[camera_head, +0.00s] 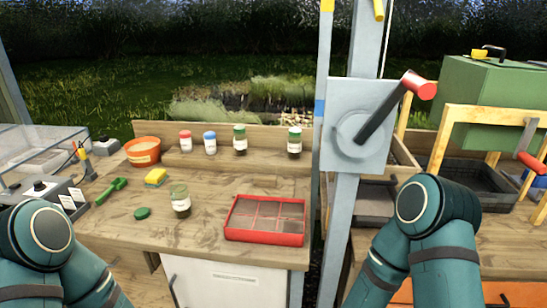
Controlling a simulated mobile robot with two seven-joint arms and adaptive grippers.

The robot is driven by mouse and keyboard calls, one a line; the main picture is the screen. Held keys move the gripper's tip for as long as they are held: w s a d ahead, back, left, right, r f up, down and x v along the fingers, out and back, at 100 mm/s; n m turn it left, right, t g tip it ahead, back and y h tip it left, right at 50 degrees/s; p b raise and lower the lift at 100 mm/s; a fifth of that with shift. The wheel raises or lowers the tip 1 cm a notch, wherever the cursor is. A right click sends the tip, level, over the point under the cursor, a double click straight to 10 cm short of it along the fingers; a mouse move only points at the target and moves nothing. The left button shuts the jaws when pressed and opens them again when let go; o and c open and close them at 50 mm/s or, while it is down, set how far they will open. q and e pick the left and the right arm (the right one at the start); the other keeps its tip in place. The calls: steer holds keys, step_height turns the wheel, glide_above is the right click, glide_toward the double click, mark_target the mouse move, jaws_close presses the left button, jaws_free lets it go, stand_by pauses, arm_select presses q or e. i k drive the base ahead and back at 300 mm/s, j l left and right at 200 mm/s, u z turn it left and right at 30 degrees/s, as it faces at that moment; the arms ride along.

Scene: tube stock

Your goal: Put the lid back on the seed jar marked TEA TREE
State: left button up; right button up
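A glass jar (181,203) without a lid stands upright on the wooden bench. It has a pale label, too small to read, and dark contents low inside. A green round lid (142,213) lies flat on the bench to the left of the jar, apart from it. Which jar is marked TEA TREE cannot be read. Only teal links of my two arms show, at the bottom left and bottom right; neither gripper is in view.
On the back shelf stand lidded jars: red (185,141), blue (210,142), and green-lidded ones (240,140) (294,143). A red divided tray (265,238) lies right of the open jar. A green scoop (111,191), sponge (155,177) and orange pot (143,152) lie left. A grey post (343,220) stands right.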

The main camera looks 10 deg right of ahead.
mark_target(179, 194)
steer(key=j+z, duration=0.15)
steer(key=j, duration=0.45)
steer(key=k+j+z, duration=0.2)
steer(key=j, duration=0.4)
steer(key=j+z, duration=0.15)
steer(key=j, duration=0.5)
